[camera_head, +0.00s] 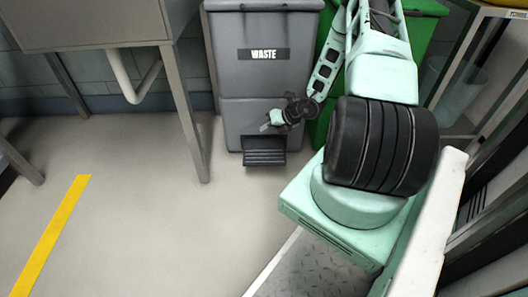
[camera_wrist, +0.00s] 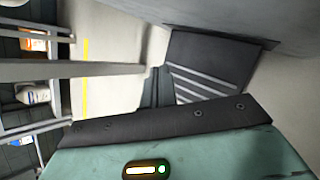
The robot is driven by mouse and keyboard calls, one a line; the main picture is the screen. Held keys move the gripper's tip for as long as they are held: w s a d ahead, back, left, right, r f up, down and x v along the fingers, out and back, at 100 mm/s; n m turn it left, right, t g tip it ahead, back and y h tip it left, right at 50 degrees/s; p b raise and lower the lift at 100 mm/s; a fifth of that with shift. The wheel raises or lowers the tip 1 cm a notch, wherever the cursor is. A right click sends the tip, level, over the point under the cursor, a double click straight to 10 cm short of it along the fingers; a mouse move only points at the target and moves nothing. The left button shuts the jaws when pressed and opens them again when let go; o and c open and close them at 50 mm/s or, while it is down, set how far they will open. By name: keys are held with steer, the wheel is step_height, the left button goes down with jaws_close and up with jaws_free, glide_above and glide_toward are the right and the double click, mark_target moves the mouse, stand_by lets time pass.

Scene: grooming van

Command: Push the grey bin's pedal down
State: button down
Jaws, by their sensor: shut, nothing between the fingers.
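The grey bin (camera_head: 265,60), labelled WASTE, stands upright against the back wall. Its black ribbed pedal (camera_head: 264,158) sticks out low at the front, just above the floor. My gripper (camera_head: 267,126) is shut and empty, in front of the bin's lower front and above the pedal in the head view. In the wrist view the pedal (camera_wrist: 215,67) fills the upper right, with its pale ribs beside my closed fingertips (camera_wrist: 156,75). I cannot tell whether the fingers touch the pedal.
A green bin (camera_head: 418,30) stands to the right of the grey one, partly hidden by my arm. A grey metal table (camera_head: 95,22) with a leg (camera_head: 186,115) stands to the left. The floor (camera_head: 150,215) at front left is clear, with a yellow line (camera_head: 50,235).

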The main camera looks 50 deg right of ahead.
steer(key=b, duration=0.6)
glide_above(265, 151)
steer(key=f, duration=0.6)
steer(key=shift+s+d+f, duration=0.1)
steer(key=shift+s+f, duration=0.2)
steer(key=shift+s, duration=0.1)
steer(key=shift+f+b, duration=0.3)
steer(key=shift+f, duration=0.7)
steer(key=shift+f, duration=0.4)
steer(key=shift+f+b, duration=0.5)
steer(key=shift+f, duration=0.8)
stand_by(1.3)
steer(key=shift+r, duration=0.1)
steer(key=shift+r+p, duration=1.6)
steer(key=shift+p, duration=0.25)
steer(key=shift+r, duration=0.15)
step_height(265, 151, up, 5)
steer(key=p, duration=0.4)
steer(key=shift+p, duration=0.35)
